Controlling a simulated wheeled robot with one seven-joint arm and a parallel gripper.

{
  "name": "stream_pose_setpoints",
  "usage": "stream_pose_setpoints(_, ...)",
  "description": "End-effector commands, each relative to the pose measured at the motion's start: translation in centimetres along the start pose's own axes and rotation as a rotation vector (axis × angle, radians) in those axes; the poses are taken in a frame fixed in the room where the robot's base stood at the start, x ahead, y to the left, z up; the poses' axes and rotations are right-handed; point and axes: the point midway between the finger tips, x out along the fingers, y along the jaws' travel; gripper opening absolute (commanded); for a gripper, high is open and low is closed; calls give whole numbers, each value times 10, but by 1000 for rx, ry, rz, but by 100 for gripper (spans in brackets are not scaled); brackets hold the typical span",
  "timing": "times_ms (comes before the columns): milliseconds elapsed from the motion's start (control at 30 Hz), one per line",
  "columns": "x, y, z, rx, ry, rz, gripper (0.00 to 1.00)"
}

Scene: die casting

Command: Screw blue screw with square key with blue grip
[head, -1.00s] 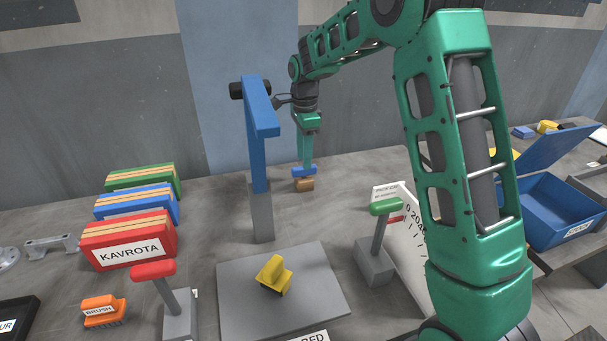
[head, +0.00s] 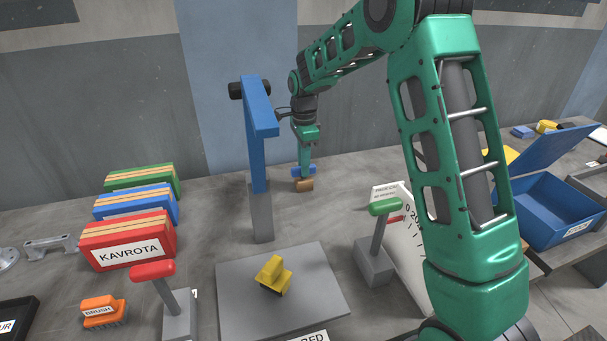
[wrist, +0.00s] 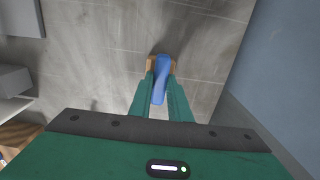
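The key with the blue grip (head: 304,169) is at the back of the table, at a small brown block (head: 304,185). My gripper (head: 304,163) points down over it. In the wrist view the blue grip (wrist: 160,82) lies between the two green fingertips, which appear to press on its sides. The key's square shank is hidden. I cannot make out a blue screw in either view.
A blue lever on a grey post (head: 261,205) stands left of my gripper. A yellow piece (head: 274,275) sits on a grey plate (head: 326,288) in front. Red (head: 153,270) and green-handled (head: 385,207) levers flank the plate. A blue open box (head: 558,210) is at right.

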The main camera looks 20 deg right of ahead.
Motion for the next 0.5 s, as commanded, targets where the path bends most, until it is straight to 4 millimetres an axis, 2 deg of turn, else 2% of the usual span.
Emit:
stream_pose_setpoints(167,-5,0,0,0,0,-1,0)
stream_pose_setpoints(500,-28,0,0,1,0,-2,0)
